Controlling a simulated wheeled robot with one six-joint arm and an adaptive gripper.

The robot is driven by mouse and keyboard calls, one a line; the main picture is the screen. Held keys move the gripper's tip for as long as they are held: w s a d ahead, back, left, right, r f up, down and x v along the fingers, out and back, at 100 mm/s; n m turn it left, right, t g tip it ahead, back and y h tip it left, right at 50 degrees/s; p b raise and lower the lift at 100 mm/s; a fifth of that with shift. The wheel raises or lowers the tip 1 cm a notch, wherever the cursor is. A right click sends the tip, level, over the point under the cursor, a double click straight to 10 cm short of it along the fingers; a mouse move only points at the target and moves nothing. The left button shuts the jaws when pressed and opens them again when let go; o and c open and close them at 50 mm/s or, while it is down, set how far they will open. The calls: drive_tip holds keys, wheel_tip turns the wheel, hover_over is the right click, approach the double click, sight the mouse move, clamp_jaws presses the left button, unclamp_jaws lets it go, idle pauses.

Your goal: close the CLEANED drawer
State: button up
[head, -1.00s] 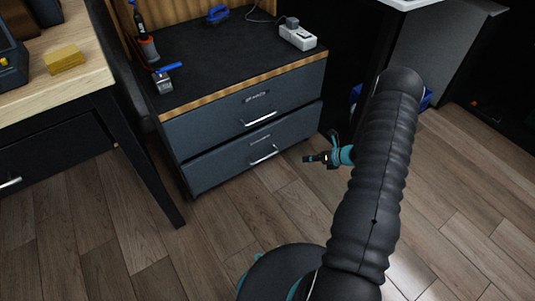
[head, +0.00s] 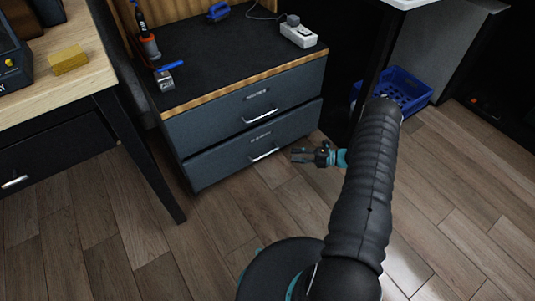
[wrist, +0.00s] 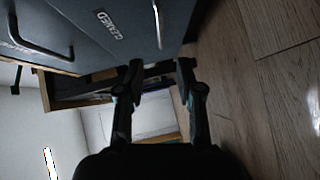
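The CLEANED drawer (head: 255,148) is the lower of two dark grey drawers in the cabinet. Its bar handle (head: 264,155) faces my arm. Its front looks nearly flush with the upper drawer; I cannot tell if a small gap remains. In the wrist view the CLEANED drawer (wrist: 118,40) is at the top, with its label readable and its handle (wrist: 157,24) near the floor side. My gripper (head: 295,155) is in front of the drawer's right part, close to the floor. In the wrist view my gripper (wrist: 161,68) is open, with nothing between its fingers.
The upper drawer (head: 245,105) has its own handle. A power strip (head: 298,33) and small tools lie on the cabinet top (head: 225,55). A wooden-topped desk (head: 90,85) stands left, its leg near the cabinet. A blue basket (head: 405,90) sits right. The floor in front is clear.

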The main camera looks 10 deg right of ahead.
sight(267, 154)
drive_tip(key=x, duration=1.2)
drive_tip(key=shift+w+a+f+p, duration=0.1)
drive_tip(key=shift+a+p, duration=0.15)
drive_tip(key=shift+p, duration=0.05)
clamp_jaws()
